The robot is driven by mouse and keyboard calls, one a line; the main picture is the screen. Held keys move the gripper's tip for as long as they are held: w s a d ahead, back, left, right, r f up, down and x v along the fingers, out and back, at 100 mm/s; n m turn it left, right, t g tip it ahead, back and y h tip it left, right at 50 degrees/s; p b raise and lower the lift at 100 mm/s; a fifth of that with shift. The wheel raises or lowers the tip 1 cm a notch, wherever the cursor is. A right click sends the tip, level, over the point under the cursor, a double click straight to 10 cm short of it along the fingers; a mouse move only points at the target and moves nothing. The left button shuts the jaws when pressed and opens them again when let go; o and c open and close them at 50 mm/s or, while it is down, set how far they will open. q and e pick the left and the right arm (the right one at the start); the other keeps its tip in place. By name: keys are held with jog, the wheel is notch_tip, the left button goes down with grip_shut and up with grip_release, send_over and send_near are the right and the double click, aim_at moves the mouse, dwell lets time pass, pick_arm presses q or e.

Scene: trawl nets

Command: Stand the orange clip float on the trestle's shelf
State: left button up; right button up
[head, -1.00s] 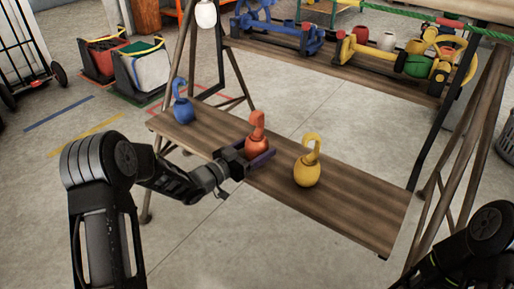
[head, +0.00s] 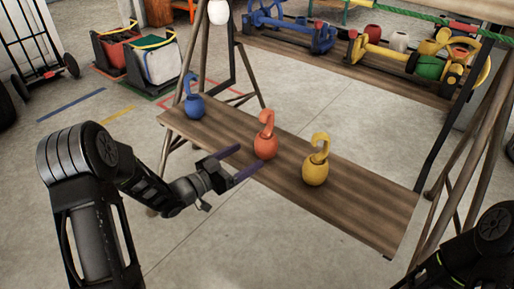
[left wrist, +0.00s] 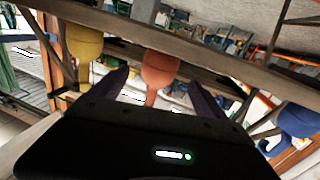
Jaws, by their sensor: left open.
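The orange clip float (head: 266,143) stands upright on the trestle's wooden shelf (head: 350,205), its hook at the top. It stands between a blue float (head: 194,104) and a yellow float (head: 316,168). My left gripper (head: 233,163) is open and empty at the shelf's front edge, its fingers pointing toward the orange float and apart from it. In the left wrist view the orange float (left wrist: 160,70) shows upside down between the two open fingers (left wrist: 160,90). My right gripper is out of view; only part of that arm shows at lower right.
An upper shelf (head: 380,75) behind holds blue and yellow racks with several small floats. A green rope (head: 420,15) runs along the top. The trestle's slanted legs (head: 465,160) flank the shelf. Crates (head: 125,55) stand on the floor at the left.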

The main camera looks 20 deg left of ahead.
pick_arm(q)
jog(key=shift+v, duration=1.4)
jog(key=shift+c, duration=0.5)
